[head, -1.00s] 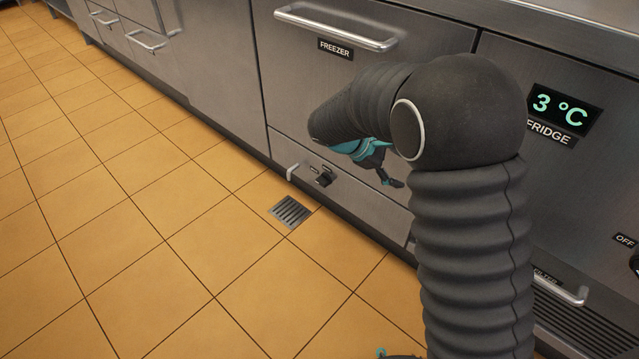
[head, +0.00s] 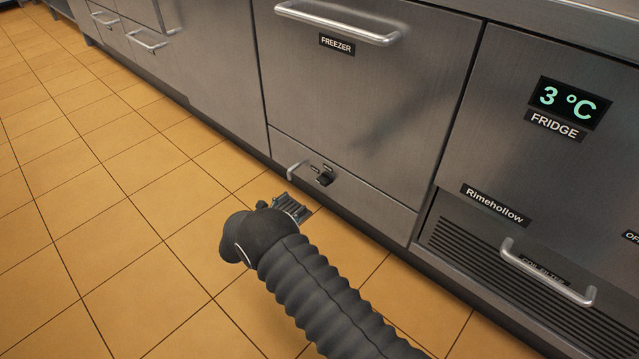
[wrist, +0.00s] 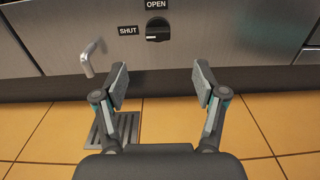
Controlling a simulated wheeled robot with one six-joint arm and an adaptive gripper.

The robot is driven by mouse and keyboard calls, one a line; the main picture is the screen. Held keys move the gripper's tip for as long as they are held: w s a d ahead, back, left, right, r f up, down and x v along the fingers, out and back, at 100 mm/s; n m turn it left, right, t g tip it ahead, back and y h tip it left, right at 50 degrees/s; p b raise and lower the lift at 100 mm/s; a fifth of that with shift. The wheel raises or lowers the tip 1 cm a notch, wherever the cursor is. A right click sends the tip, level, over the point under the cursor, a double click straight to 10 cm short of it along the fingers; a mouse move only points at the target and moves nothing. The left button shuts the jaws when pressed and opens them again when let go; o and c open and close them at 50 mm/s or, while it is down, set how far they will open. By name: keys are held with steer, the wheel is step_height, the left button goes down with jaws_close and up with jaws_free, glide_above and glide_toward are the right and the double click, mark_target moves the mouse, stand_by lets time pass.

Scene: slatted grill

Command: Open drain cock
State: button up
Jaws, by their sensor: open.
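The drain cock is a black knob (wrist: 157,27) on the lower steel panel, with an OPEN label (wrist: 157,5) above it and a SHUT label (wrist: 128,30) to its left. A pale mark shows low on the knob's left side. The knob also shows in the head view (head: 325,178). My gripper (wrist: 161,83) is open and empty, its two fingers spread in front of and below the knob, not touching it. In the head view my arm mostly hides the gripper.
A bent metal spout (wrist: 90,58) sticks out left of the knob. A floor drain grate (wrist: 113,130) lies below, partly behind my left finger. The freezer front (head: 350,95) with its bar handle (head: 338,24) is above. Tiled floor (head: 100,220) is clear to the left.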

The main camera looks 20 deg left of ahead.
mark_target(320, 182)
steer(key=x, duration=1.3)
steer(key=shift+w+a, duration=0.1)
steer(key=shift+w, duration=0.2)
